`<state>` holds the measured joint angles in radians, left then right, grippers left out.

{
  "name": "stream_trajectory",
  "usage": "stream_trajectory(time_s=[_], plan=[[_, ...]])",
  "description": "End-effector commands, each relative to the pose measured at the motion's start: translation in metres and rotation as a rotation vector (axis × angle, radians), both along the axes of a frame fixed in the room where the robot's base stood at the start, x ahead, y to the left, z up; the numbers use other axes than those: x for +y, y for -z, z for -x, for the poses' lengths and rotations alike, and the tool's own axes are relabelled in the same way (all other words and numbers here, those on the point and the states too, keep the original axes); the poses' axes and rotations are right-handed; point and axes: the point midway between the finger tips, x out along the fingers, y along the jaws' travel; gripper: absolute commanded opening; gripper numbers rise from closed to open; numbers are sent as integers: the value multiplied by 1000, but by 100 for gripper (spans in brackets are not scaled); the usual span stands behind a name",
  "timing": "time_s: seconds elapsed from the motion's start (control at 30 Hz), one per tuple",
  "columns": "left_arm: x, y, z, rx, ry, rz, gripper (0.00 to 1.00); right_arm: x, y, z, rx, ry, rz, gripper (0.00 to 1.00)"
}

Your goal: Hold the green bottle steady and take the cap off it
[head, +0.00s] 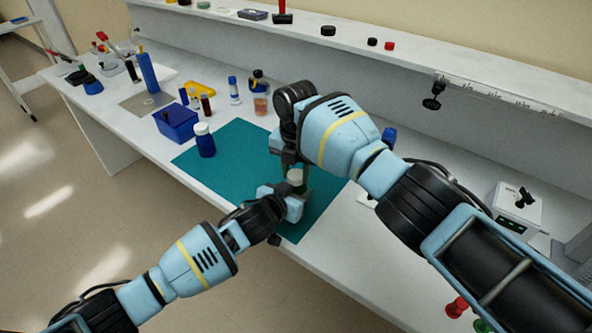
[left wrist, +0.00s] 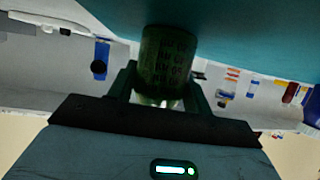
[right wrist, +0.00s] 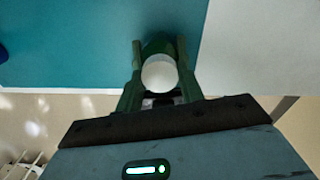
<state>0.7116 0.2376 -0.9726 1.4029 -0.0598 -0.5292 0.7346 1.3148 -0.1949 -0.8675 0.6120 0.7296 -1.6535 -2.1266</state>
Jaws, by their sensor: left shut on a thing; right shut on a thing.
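The green bottle (left wrist: 167,60) stands over the teal mat (head: 237,150), with dark print on its side. My left gripper (head: 287,200) is shut on the bottle's body from the side, one finger on each side in the left wrist view. The white cap (right wrist: 159,73) is at the bottle's top; it also shows in the head view (head: 295,176). My right gripper (head: 291,165) comes from above and is shut on the cap, its fingers on either side in the right wrist view. Whether the cap is still seated on the bottle's neck is not clear. My grippers hide much of the bottle in the head view.
A blue bottle with a white cap (head: 205,142) stands at the mat's left part, near a blue box (head: 177,124). Small vials, a yellow tray (head: 200,88) and an amber jar (head: 261,104) stand behind. A shelf (head: 350,45) runs along the back.

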Motion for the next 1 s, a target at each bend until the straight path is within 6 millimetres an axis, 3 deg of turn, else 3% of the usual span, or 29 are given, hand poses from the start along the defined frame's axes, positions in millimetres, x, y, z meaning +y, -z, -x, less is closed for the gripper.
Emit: stream_trajectory(time_s=[0.43,1.0], plan=[[0,1,0,1,0,0,0,0,-1,0,0,1,0,10],[0,0,0,1,0,0,0,0,-18,0,0,2,-1,10]])
